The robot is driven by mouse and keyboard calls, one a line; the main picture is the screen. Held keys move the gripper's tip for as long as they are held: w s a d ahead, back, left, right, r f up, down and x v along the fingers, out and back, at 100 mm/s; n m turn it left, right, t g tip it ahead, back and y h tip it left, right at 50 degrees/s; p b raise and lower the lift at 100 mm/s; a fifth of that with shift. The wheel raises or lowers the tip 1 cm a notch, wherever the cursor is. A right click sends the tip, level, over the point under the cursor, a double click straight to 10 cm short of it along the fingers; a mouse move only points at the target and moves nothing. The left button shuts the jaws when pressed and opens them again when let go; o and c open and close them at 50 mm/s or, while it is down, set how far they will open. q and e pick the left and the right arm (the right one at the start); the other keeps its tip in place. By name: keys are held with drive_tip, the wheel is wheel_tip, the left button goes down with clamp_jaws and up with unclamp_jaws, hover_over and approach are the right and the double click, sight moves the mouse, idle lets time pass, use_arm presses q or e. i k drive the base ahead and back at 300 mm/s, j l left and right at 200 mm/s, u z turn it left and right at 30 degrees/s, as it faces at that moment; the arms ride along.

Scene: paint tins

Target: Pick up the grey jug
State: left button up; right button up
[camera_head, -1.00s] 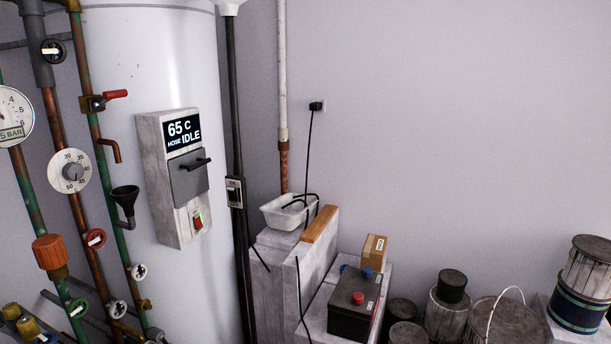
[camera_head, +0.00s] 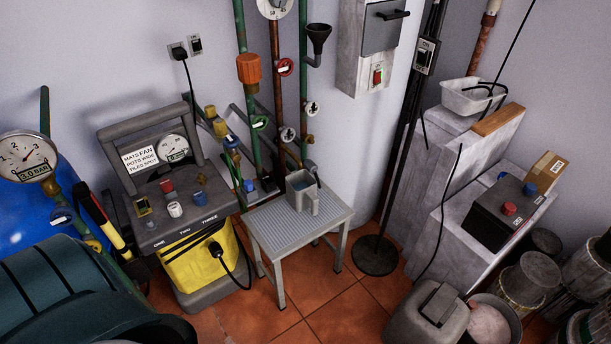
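The grey jug (camera_head: 302,191) stands upright on a small grey metal table (camera_head: 268,226) near the middle of the head view. Its open top faces up and its handle is on the right side. It stands close to the pipes, near a tap (camera_head: 310,165) at its back edge. Nothing visible holds it. Neither of my grippers shows in the head view.
A yellow and grey machine (camera_head: 197,257) with knobs and a cable stands left of the table. A black round stand base (camera_head: 375,255) and a grey canister (camera_head: 428,315) are to the right. Paint tins (camera_head: 533,278) crowd the lower right. Tiled floor (camera_head: 322,290) shows in front.

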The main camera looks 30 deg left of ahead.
sight(300, 187)
drive_tip(key=k+z, duration=0.15)
drive_tip(key=z, duration=0.25)
drive_tip(key=k+z, duration=0.15)
drive_tip(key=z, duration=0.3)
drive_tip(key=k+l+z, duration=0.15)
drive_tip(key=z, duration=0.25)
drive_tip(key=u, duration=2.2)
drive_tip(key=i+j+u, duration=0.15)
drive_tip(key=j, duration=0.25)
